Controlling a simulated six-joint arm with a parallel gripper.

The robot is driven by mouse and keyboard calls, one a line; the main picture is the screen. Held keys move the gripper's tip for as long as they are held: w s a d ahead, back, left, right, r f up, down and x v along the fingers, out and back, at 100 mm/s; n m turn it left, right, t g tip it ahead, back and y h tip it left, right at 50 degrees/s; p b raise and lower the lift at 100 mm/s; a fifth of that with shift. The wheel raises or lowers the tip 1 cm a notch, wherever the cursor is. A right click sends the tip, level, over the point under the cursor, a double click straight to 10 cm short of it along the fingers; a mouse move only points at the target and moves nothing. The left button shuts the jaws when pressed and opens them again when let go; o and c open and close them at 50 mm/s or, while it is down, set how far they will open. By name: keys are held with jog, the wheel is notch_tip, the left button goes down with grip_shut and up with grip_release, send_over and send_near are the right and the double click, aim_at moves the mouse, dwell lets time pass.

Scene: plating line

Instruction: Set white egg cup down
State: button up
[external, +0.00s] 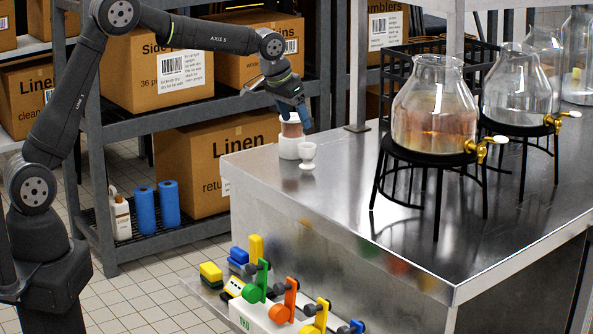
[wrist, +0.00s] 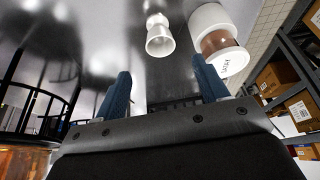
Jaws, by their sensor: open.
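The white egg cup (external: 307,154) stands upright on the steel counter (external: 330,190), near its far left corner. It also shows in the wrist view (wrist: 159,36), ahead of the space between my fingers and apart from them. My gripper (external: 292,115) is above the counter, close to the cup; in the wrist view its two blue fingers (wrist: 165,88) are spread with nothing between them. A white container with a brown band (external: 290,138) stands just left of the cup; in the wrist view the container (wrist: 220,42) is to the cup's right.
Glass drink dispensers (external: 434,105) on black wire stands occupy the counter's right part. Shelves with cardboard boxes (external: 190,165) stand behind and left of the counter. Colored-handled tools (external: 283,300) sit low in front of it. The counter's front middle is clear.

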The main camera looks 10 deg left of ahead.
dwell(0.4)
jog(key=m+t+h, duration=0.2)
jog(key=t+h, duration=0.2)
jog(key=h, duration=0.3)
send_near(307, 156)
jog(key=w+d, duration=0.1)
jog(key=w, duration=0.1)
jog(key=w+d, duration=0.2)
jog(key=shift+d+f, duration=0.1)
jog(key=shift+f, duration=0.3)
jog(key=shift+x, duration=2.75)
jog(key=shift+w, duration=0.2)
